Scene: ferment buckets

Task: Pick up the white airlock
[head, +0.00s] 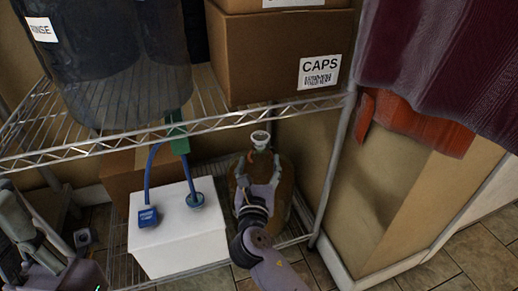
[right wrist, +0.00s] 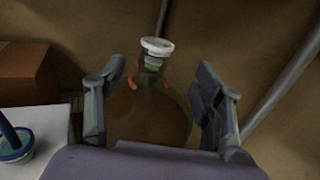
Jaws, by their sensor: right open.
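The white airlock (head: 260,137) sits upright in the neck of a brown glass jug (head: 279,181) on the lower wire shelf. In the right wrist view the airlock (right wrist: 157,46) shows as a white round top over a greenish neck, beyond the fingertips. My right gripper (head: 257,185) is in front of the jug, below the airlock in the picture. Its fingers (right wrist: 158,78) are open and empty, one on each side of the jug's neck in the wrist view. Part of my left gripper (head: 30,235) is at the lower left edge; its fingers are unclear.
A white box (head: 178,235) with a blue tube and fittings stands left of the jug. A cardboard box (head: 130,172) is behind it. The upper wire shelf (head: 215,122) holds a CAPS box (head: 275,60) and a dark RINSE bucket (head: 120,60). A shelf post (head: 335,165) stands to the right.

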